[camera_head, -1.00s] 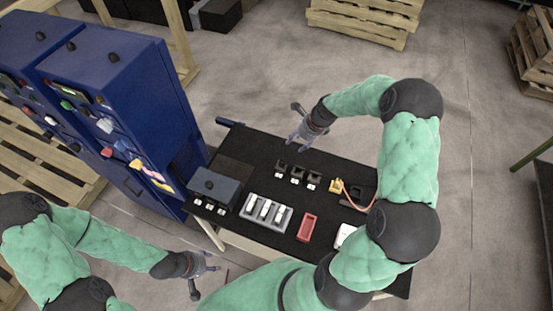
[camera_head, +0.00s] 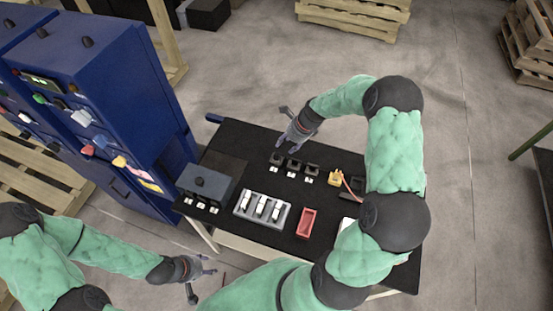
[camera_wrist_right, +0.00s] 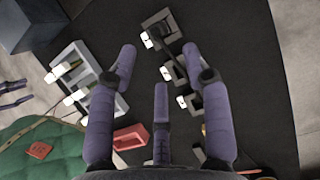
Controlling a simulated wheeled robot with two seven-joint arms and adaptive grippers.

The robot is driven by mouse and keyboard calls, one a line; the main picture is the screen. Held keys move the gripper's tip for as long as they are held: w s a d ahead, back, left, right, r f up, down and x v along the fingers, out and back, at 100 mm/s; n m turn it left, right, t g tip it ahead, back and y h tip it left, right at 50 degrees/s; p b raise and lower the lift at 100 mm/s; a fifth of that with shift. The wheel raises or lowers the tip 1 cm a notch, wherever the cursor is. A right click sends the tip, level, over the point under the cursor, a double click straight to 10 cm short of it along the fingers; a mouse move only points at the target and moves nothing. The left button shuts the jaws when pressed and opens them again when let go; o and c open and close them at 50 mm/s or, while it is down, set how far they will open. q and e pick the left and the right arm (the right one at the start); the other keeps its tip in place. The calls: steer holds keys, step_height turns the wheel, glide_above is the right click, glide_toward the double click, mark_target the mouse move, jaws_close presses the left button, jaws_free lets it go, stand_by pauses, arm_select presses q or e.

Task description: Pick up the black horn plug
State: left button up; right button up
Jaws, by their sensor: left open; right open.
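Several small black holders stand in a row on the black table, with white labels in front: the left one (camera_head: 277,158), the middle one (camera_head: 293,163) and the right one (camera_head: 311,169). I cannot tell for sure which piece is the black horn plug. In the right wrist view a black piece (camera_wrist_right: 160,29) sits in the farthest holder, ahead of the fingertips. My right gripper (camera_head: 286,139) is open and empty, above the table just behind the left holder; its spread fingers show in the wrist view (camera_wrist_right: 159,52). My left gripper (camera_head: 204,277) is open and empty, off the table's front left.
On the table (camera_head: 245,139) are a grey box (camera_head: 207,183), a grey tray (camera_head: 262,208) with white-topped pieces, a red tray (camera_head: 306,222) and a yellow connector (camera_head: 335,178) with a red cable. A blue cabinet (camera_head: 105,95) stands at the left. The table's back left is clear.

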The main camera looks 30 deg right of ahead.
mark_target(277, 153)
steer(key=x, duration=0.3)
steer(key=shift+w+a+f, duration=0.1)
steer(key=shift+f, duration=0.1)
steer(key=shift+a+b+x, duration=0.1)
steer(key=shift+b+x, duration=0.2)
steer(key=shift+x, duration=0.95)
steer(key=shift+a+b+x, duration=0.15)
steer(key=shift+b+x, duration=0.15)
steer(key=shift+x, duration=0.95)
steer(key=shift+r, duration=0.1)
jaws_close()
